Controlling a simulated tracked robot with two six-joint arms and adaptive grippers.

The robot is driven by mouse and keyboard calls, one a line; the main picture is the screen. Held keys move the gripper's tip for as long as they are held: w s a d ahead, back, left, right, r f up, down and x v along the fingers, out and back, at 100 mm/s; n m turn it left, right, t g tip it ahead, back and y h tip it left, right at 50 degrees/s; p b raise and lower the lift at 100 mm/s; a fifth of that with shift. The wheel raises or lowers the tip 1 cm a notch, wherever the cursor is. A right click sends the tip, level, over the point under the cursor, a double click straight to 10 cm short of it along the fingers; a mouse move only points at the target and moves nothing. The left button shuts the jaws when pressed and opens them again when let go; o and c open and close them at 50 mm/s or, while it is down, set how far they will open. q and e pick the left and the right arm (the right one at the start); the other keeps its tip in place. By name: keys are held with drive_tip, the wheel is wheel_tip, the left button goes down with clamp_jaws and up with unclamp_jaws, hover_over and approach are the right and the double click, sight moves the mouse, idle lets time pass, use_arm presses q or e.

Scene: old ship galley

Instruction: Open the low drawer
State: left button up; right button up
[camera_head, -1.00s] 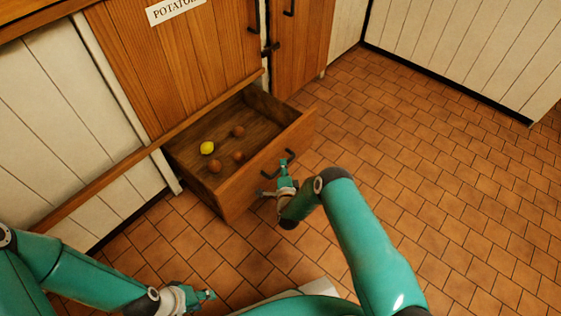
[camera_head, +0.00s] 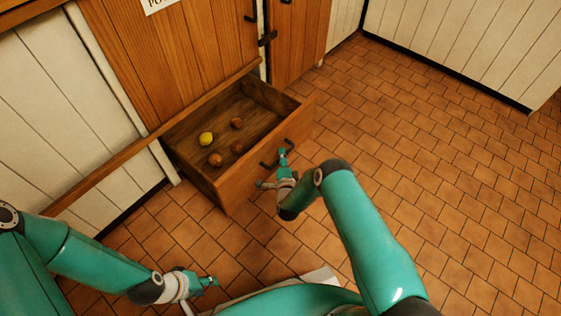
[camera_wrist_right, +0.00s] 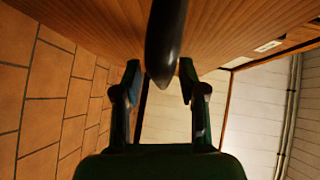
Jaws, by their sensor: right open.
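The low wooden drawer (camera_head: 262,160) stands pulled out from the cabinet in the head view, its inside showing. A dark bar handle (camera_head: 291,146) is on its front; in the right wrist view the handle (camera_wrist_right: 165,45) shows large between the fingertips. My right gripper (camera_head: 271,168) is at the drawer front by the handle. In the right wrist view its two fingers (camera_wrist_right: 160,75) are apart, one on each side of the handle, and not closed on it. My left gripper (camera_head: 212,284) is low at the left over the floor, away from the drawer; its finger gap is unclear.
A yellow lemon (camera_head: 206,139) and several brown round items (camera_head: 215,160) lie in the drawer. A labelled wooden cabinet door (camera_head: 180,55) rises behind it. The tiled floor (camera_head: 430,150) to the right is clear. White panelled walls (camera_head: 470,45) stand at the back.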

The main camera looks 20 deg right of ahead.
drive_tip(key=shift+s, duration=0.15)
drive_tip(key=v, duration=1.1)
drive_tip(key=shift+s+a, duration=0.2)
drive_tip(key=shift+s, duration=0.1)
